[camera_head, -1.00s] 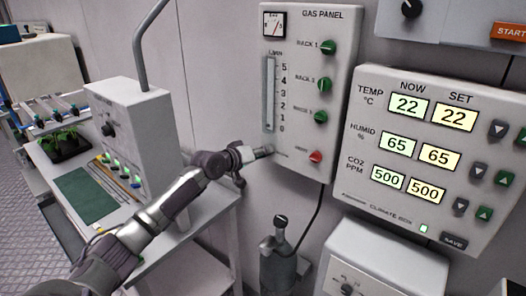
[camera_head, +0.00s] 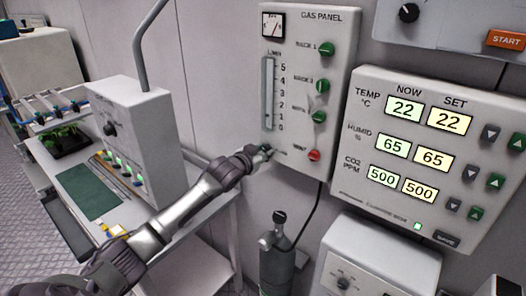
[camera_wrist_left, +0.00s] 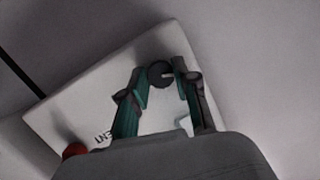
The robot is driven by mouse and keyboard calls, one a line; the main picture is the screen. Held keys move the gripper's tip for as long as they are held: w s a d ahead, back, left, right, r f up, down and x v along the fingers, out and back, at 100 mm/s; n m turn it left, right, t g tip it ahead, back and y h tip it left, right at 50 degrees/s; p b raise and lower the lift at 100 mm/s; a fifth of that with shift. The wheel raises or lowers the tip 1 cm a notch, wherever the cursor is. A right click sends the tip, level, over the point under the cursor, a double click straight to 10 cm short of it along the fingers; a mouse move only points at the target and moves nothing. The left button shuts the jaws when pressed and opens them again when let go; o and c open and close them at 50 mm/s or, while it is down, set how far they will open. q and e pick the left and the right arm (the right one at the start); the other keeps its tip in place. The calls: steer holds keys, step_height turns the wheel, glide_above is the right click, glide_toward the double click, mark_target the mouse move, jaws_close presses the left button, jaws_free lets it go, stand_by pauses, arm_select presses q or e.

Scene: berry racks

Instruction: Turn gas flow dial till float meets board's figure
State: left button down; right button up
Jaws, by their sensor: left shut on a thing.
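The gas panel (camera_head: 312,40) hangs on the wall with a tall flow tube (camera_head: 268,95) beside a 0 to 5 scale. I cannot make out the float's height. My left gripper (camera_head: 266,153) is at the panel's lower left, below the tube. In the left wrist view, its two green-padded fingers (camera_wrist_left: 160,82) are shut around a dark round dial (camera_wrist_left: 159,73) with a pale pointer mark. In the head view the gripper hides the dial. No board with a target flow figure is readable. My right gripper is not in view.
A red knob (camera_head: 314,155) sits right of the gripper, below several green knobs (camera_head: 327,48). The climate box (camera_head: 386,208) is at the right. A gas cylinder (camera_head: 277,265) stands below the panel. A bench (camera_head: 155,215) lies under my left arm.

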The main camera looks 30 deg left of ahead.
arm_select(q)
steer(key=m, duration=0.2)
steer(key=m+y+b, duration=0.1)
steer(key=shift+f+m+t+y+b, duration=0.2)
steer(key=shift+m+t+y+b, duration=0.1)
steer(key=shift+m, duration=0.1)
steer(key=m+t+b, duration=0.1)
steer(key=m+b, duration=0.1)
steer(key=m, duration=0.2)
steer(key=shift+d+f+y+b, duration=0.1)
steer(key=shift+f+y+b, duration=0.05)
steer(key=shift+y+b, duration=0.25)
steer(key=m+t+b, duration=0.1)
steer(key=m+b, duration=0.1)
steer(key=m, duration=0.1)
steer(key=m+b, duration=0.2)
steer(key=m, duration=0.1)
steer(key=shift+f+t, duration=0.15)
steer(key=shift+t, duration=0.25)
steer(key=shift+m+t+h+b, duration=0.35)
steer(key=shift+m+b, duration=0.75)
steer(key=shift+m, duration=0.7)
steer(key=c, duration=0.9)
jaws_free()
steer(key=shift+o, duration=0.2)
